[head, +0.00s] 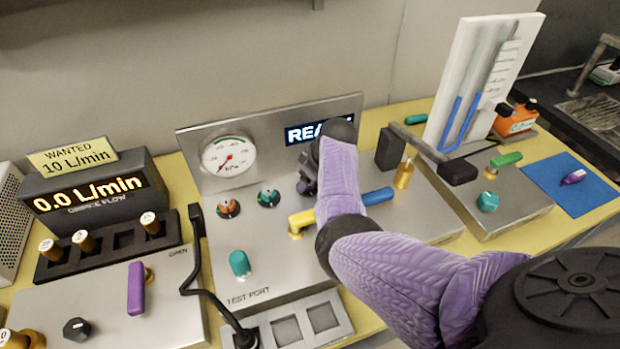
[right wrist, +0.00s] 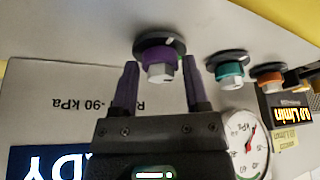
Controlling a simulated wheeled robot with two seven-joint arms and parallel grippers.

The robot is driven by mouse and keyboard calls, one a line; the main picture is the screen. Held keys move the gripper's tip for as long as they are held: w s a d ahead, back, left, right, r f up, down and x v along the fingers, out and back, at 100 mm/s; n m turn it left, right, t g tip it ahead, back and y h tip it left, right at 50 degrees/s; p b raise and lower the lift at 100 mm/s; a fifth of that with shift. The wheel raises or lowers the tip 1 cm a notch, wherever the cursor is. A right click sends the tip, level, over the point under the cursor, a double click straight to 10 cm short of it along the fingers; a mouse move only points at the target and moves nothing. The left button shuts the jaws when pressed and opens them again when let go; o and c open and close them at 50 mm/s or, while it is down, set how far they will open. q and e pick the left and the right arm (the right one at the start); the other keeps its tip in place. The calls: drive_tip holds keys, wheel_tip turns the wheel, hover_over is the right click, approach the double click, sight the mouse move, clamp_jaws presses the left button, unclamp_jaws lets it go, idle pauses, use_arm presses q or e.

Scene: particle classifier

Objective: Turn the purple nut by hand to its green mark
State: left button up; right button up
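The purple nut (right wrist: 158,54) shows in the right wrist view, with a silver hex end and a black disc behind it. My right gripper (right wrist: 160,66) is open, with one finger on each side of the nut and visible gaps between. In the head view my right gripper (head: 308,178) is at the metal panel (head: 350,230), below the lit display, and my arm hides the nut. My left gripper is not in view.
Teal (head: 268,196) and orange (head: 228,207) nuts sit left of the gripper, under a round gauge (head: 230,156). A yellow-handled valve (head: 302,221) and a blue handle (head: 377,196) are close below. A black hose (head: 197,260) runs along the panel's left side.

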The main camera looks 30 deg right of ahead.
clamp_jaws()
drive_tip(key=shift+s+r+p, duration=0.1)
drive_tip(key=shift+r+p, duration=0.15)
drive_tip(key=shift+p, duration=0.35)
drive_tip(key=shift+m+p, duration=0.3)
drive_tip(key=shift+m, duration=0.2)
drive_tip(key=shift+f+h, duration=0.2)
drive_tip(key=shift+h, duration=0.1)
drive_tip(key=shift+o, duration=2.2)
unclamp_jaws()
